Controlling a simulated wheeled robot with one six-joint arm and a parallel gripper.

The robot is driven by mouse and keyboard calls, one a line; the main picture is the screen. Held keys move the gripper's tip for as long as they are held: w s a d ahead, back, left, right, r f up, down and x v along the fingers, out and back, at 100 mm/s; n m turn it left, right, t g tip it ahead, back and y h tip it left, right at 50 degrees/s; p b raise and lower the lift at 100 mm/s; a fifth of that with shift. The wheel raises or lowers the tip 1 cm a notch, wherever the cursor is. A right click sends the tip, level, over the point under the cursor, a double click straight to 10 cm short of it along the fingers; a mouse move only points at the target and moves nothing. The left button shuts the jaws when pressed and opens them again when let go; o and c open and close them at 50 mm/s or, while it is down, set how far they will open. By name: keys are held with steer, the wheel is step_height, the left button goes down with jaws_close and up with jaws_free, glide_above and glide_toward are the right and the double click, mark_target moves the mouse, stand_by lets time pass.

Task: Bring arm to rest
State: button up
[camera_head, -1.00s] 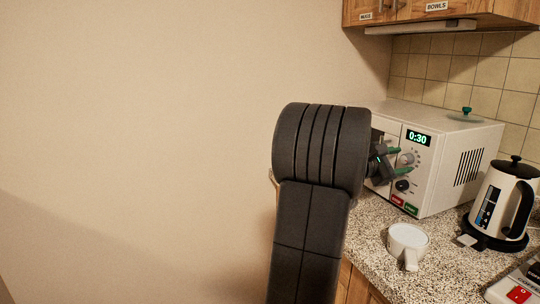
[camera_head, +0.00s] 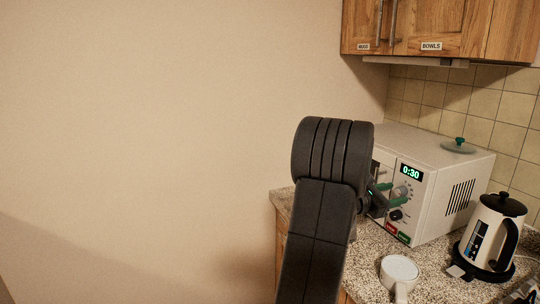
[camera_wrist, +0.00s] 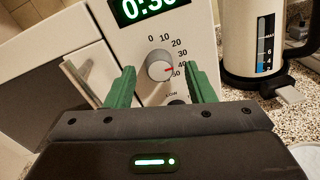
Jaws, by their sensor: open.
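My gripper (camera_wrist: 158,90) is open and empty in the wrist view, its two green fingers pointing at the microwave's front. The microwave's upper dial (camera_wrist: 160,66) shows between and beyond the fingertips. In the head view my gripper (camera_head: 384,192) is partly hidden behind my dark arm, close in front of the microwave (camera_head: 440,190). The microwave's display reads 0:30. I cannot tell whether the fingers touch the dial.
A white kettle (camera_head: 490,235) stands on its black base right of the microwave. A white cup with a handle (camera_head: 399,270) sits on the speckled counter (camera_head: 372,250). A wooden cabinet (camera_head: 440,28) labelled BOWLS hangs above. The wall at left is bare.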

steer(key=shift+r+n+p, duration=0.2)
steer(key=shift+n+p, duration=1.3)
steer(key=shift+p, duration=1.9)
steer(key=shift+f+n+p, duration=0.25)
steer(key=shift+n+p, duration=0.35)
steer(key=shift+p, duration=0.5)
steer(key=shift+s+a+r, duration=0.1)
steer(key=shift+s, duration=0.05)
